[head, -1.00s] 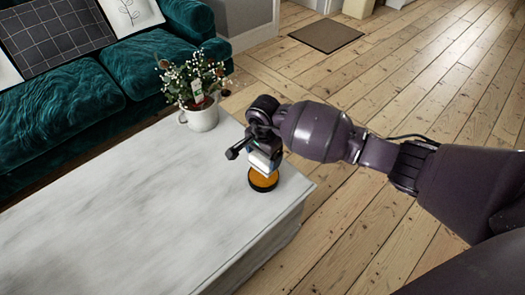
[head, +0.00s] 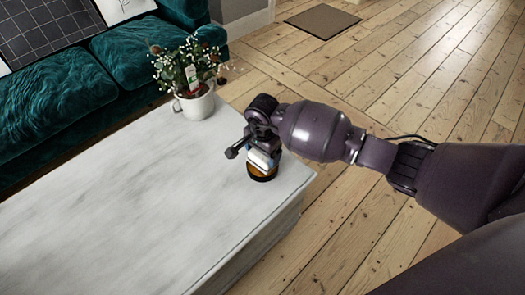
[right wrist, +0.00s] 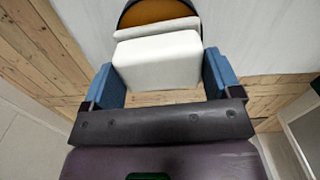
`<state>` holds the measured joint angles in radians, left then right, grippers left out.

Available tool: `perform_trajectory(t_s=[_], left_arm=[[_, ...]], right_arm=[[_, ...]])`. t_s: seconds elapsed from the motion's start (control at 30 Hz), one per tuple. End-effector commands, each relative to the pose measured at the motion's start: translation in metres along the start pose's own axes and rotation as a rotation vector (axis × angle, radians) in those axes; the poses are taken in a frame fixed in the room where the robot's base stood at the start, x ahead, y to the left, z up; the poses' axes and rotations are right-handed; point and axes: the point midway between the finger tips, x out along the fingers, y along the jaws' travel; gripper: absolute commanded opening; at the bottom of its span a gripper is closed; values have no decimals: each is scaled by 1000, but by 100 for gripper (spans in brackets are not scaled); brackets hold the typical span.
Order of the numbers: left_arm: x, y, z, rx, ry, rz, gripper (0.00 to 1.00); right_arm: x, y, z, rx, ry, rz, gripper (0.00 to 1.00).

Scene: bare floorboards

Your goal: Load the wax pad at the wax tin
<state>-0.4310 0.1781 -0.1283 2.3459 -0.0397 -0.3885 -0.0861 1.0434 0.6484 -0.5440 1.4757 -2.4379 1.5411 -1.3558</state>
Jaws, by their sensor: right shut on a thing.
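The wax tin (head: 263,176) is a round, dark-rimmed tin with an orange top. It sits near the right end of the pale table, and its orange face (right wrist: 155,12) shows at the top of the right wrist view. My right gripper (head: 262,153) is just over the tin. Its blue fingers (right wrist: 164,75) are shut on the white, block-like wax pad (right wrist: 158,62). The pad (head: 259,160) covers part of the tin in the head view, and I cannot tell whether they touch. My left gripper is in no view.
A white mug with a leafy, white-flowered plant (head: 195,104) stands at the table's far edge. The pale table (head: 110,215) is otherwise clear. A teal sofa (head: 60,110) lies beyond it, and bare floorboards (head: 380,80) with a mat (head: 323,21) are right.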

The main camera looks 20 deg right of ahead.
Motion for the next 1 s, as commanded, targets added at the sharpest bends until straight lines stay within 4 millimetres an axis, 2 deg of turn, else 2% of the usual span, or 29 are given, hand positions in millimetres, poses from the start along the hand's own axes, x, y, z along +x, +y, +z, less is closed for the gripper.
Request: perform_trajectory(t_s=[0.43,1.0], left_arm=[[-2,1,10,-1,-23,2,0],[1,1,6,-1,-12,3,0]], right_arm=[[2,0,0,0,0,1,65],[8,0,0,0,0,1,65]])
